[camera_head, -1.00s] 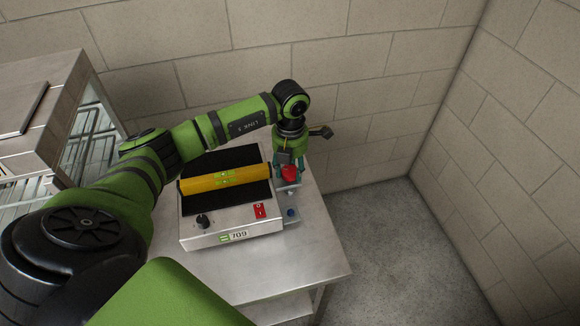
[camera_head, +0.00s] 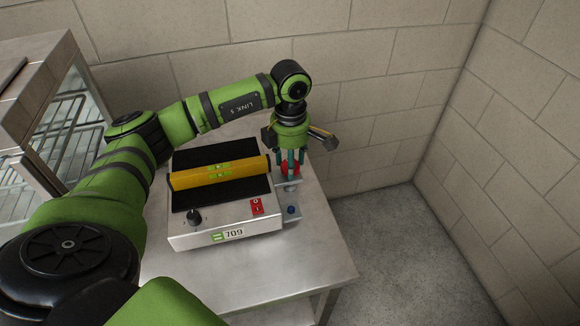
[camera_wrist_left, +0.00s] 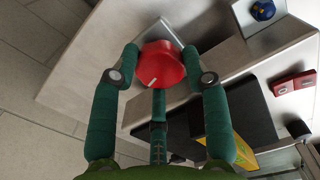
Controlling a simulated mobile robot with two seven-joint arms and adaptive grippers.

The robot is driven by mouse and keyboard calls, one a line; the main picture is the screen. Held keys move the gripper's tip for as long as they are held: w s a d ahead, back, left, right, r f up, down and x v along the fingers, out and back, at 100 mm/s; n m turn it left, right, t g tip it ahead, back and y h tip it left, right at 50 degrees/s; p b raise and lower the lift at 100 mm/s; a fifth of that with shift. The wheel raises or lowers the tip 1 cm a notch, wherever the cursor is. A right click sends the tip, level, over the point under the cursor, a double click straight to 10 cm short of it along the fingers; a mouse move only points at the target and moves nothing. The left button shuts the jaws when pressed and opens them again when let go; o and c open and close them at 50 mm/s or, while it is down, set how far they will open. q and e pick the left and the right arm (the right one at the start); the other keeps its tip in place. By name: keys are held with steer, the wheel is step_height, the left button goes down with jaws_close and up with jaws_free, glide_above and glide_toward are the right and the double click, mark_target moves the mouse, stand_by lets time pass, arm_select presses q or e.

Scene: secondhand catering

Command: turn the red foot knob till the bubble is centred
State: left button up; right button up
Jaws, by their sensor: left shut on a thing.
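The red foot knob (camera_head: 289,169) is at the right side of the black-topped device; in the left wrist view the red knob (camera_wrist_left: 162,66) shows a white mark on it. My left gripper (camera_head: 290,165) points down over it, and in the left wrist view its teal fingers (camera_wrist_left: 160,75) are around the knob, shut on it. A yellow level (camera_head: 190,181) lies across the device, with green vials (camera_head: 219,171); the bubble is too small to read. A blue knob (camera_head: 291,210) sits in front of the red one. My right gripper is not in view.
The device (camera_head: 180,236) stands on a steel table (camera_head: 300,262) and has a black dial (camera_head: 194,217) and a red switch (camera_head: 257,206). A glass-sided cabinet (camera_head: 40,95) is at the left. A block wall (camera_head: 370,90) is close behind.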

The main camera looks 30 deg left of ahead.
arm_select(q)
steer(key=shift+f+m+b, duration=0.15)
steer(key=shift+m+b, duration=0.5)
steer(key=shift+m, duration=0.55)
steer(key=shift+s+d, duration=0.1)
steer(key=o, duration=0.9)
steer(key=shift+c, duration=0.2)
step_height(320, 180, up, 12)
